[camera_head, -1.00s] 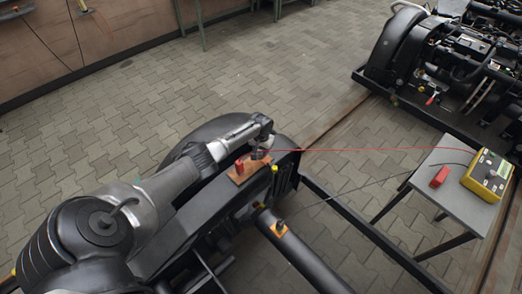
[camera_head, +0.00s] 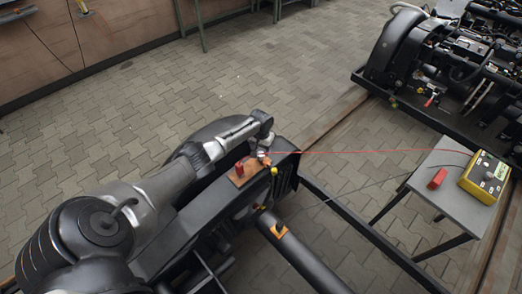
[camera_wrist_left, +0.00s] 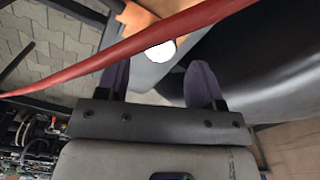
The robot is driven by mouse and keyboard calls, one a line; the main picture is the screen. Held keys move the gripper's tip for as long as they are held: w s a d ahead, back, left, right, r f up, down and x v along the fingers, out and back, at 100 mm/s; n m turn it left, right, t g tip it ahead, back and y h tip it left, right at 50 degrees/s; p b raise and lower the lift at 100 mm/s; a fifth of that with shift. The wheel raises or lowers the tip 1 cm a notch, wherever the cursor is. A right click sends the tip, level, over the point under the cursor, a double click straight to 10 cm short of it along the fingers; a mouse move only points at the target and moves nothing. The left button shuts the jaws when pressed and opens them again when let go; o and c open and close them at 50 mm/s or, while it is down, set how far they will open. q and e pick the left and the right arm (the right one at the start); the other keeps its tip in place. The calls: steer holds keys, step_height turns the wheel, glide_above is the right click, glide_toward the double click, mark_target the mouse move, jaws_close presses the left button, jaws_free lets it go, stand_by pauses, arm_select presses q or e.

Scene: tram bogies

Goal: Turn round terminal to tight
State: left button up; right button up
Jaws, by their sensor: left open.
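My left gripper (camera_head: 264,158) is at the orange-brown plate (camera_head: 237,181) on top of the near bogie frame. In the left wrist view its two fingers (camera_wrist_left: 158,80) stand apart with nothing between the tips. A bright white round piece (camera_wrist_left: 160,51), which looks like the top of the round terminal, lies just beyond the gap between the fingers. In the head view the gripper hides most of that spot. A red cable (camera_head: 340,152) runs from there to the yellow meter (camera_head: 486,178). It crosses close in front of the fingers in the wrist view. My right gripper is not in view.
A red block (camera_head: 239,168) stands on the plate and a yellow-topped piece (camera_head: 274,171) beside it. A grey table (camera_head: 448,200) at the right carries the meter and another red block (camera_head: 437,178). A second bogie (camera_head: 400,55) stands at the back right. Paved floor lies between.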

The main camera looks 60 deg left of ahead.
mark_target(261, 153)
arm_select(q)
step_height(261, 153, up, 11)
steer(key=p, duration=0.3)
steer(key=shift+f, duration=0.2)
stand_by(0.5)
